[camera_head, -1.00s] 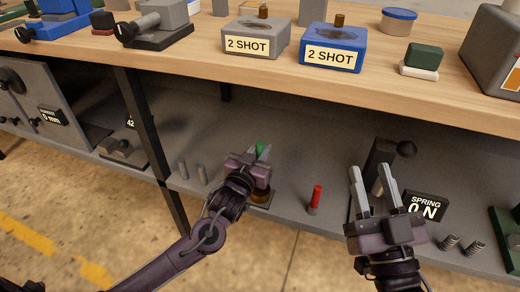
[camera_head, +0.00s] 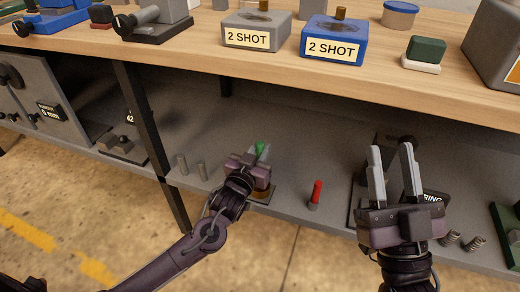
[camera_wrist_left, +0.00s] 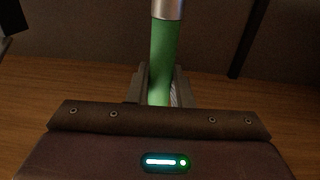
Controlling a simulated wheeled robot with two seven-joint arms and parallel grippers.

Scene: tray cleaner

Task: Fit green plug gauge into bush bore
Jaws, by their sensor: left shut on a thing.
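The green plug gauge (camera_head: 260,148) shows as a green bit between the fingertips of my left gripper (camera_head: 262,155), above the lower shelf. In the left wrist view its green handle (camera_wrist_left: 163,62) lies between the two fingers, with a bare metal end (camera_wrist_left: 167,8) at the top edge. My left gripper is shut on it. A brown bush (camera_head: 263,192) stands on a small plate just below and behind the gripper, mostly hidden. I cannot see its bore or tell whether the gauge touches it. My right gripper (camera_head: 391,150) is open and empty, over the shelf's right part.
A red-handled gauge (camera_head: 316,193) stands on the shelf right of the bush. Two grey pins (camera_head: 191,168) stand to its left. A spring tester (camera_head: 433,198), partly hidden by my right gripper, and springs (camera_head: 460,240) are at right. The wooden bench top (camera_head: 200,60) overhangs the shelf.

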